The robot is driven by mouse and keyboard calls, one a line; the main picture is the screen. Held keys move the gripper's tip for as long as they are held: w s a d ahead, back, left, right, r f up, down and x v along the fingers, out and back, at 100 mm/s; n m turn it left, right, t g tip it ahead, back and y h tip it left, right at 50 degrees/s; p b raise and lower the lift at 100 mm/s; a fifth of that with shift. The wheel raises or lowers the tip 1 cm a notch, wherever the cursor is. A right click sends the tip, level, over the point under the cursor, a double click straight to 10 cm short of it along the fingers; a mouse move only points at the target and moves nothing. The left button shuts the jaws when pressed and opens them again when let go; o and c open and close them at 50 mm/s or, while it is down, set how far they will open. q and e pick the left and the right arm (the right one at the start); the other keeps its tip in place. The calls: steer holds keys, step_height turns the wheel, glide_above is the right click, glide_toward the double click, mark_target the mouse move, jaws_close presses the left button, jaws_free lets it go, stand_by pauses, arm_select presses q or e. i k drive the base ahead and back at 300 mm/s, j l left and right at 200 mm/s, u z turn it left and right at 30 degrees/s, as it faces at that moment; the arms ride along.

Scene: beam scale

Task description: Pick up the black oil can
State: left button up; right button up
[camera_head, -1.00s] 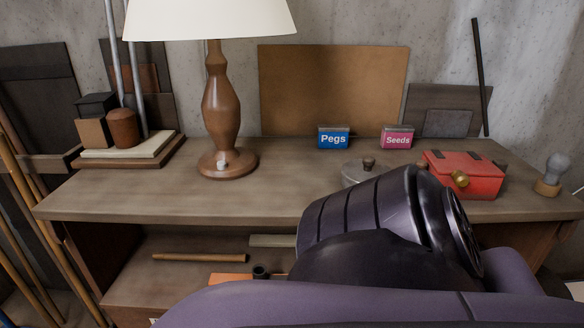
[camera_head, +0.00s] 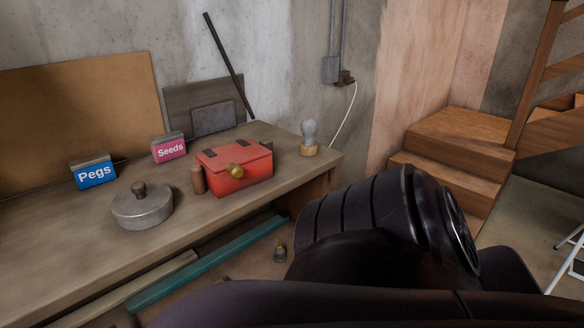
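I cannot make out a black oil can in this view. A dark purple and black arm of mine fills the lower right and hides part of the shelf and floor. Neither of my grippers shows.
The wooden bench (camera_head: 80,240) carries a lidded metal pot (camera_head: 142,208), a blue Pegs box (camera_head: 94,173), a pink Seeds box (camera_head: 169,148), a red box (camera_head: 236,172) and a bulb on a wooden base (camera_head: 310,140). Wooden stairs (camera_head: 455,160) stand right.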

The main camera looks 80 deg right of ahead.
mark_target(280, 257)
steer(key=z, duration=2.4)
steer(key=u, duration=0.45)
steer(key=k+u, duration=0.1)
steer(key=u, duration=0.8)
steer(key=k+u, duration=0.15)
steer(key=u, duration=0.75)
steer(key=j+u, duration=0.1)
steer(key=u, duration=0.35)
steer(key=k, duration=0.05)
